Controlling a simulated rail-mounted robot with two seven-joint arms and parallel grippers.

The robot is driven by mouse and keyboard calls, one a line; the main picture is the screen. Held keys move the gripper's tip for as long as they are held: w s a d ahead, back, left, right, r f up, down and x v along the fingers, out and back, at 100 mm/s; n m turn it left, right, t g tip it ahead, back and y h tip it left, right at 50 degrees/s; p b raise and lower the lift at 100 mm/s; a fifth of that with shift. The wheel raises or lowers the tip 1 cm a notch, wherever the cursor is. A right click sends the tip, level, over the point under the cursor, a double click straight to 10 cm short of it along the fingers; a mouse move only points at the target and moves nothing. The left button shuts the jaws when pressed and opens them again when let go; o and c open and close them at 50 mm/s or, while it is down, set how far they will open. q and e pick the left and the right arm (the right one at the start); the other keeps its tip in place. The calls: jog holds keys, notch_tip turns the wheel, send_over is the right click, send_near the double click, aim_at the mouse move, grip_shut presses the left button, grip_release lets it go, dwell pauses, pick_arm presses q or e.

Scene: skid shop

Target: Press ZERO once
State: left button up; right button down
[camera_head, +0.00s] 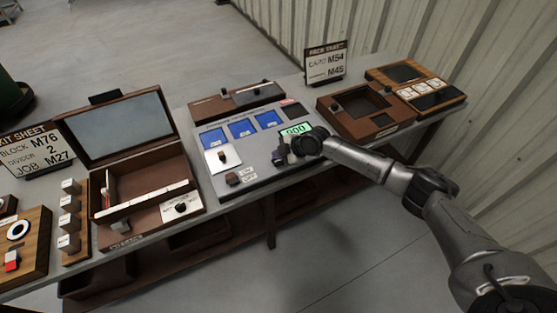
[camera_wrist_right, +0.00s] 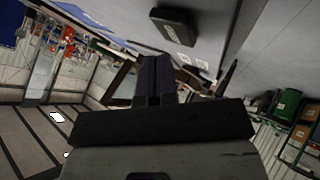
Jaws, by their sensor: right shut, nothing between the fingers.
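The grey instrument panel (camera_head: 262,172) stands on the bench and carries a lit green display (camera_head: 296,129) that appears to read zeros. No ZERO label is readable; the panel area under my right gripper is hidden. My right gripper (camera_head: 280,155) is over the panel's right part, just below the display, with its fingers shut and empty. In the right wrist view the shut fingers (camera_wrist_right: 153,80) point toward the grey surface, with a dark block-like control (camera_wrist_right: 174,25) beyond them. I cannot tell whether the fingertips touch the panel. My left gripper is not in view.
An ON/OFF switch (camera_head: 233,179) and a silver plate with a knob (camera_head: 222,158) are on the panel's left side. An open wooden case (camera_head: 150,222) stands left. A brown tray box (camera_head: 372,126) and a wooden button unit (camera_head: 417,87) stand right. A sign (camera_head: 326,64) stands behind.

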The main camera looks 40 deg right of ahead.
aim_at(279, 162)
jog(key=shift+r, duration=0.15)
jog(key=shift+r+p, duration=1.85)
jog(key=shift+r, duration=0.55)
